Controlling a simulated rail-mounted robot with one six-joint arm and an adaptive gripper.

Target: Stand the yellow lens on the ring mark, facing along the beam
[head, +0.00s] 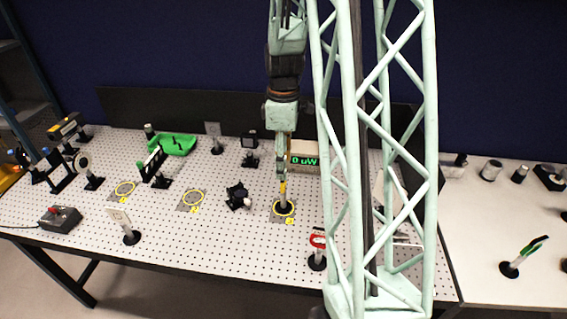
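The yellow lens (283,189) shows as a narrow yellow strip, seen nearly edge-on, on an upright post with a round black base. Its base stands within a yellow ring mark (290,213) on the perforated table. My gripper (282,171) points straight down from above, its fingertips at the lens's upper part. The fingers overlap in this view, so I cannot tell whether they are closed on it. Two more yellow ring marks, one left of centre (192,202) and one farther left (125,190), are empty.
A power meter (304,160) reading 0 uW stands behind the lens. A black mount (238,196) lies close to its left. A red-framed element (318,241) stands in front to the right. A white-framed element (121,218) and green tray (173,145) are farther left.

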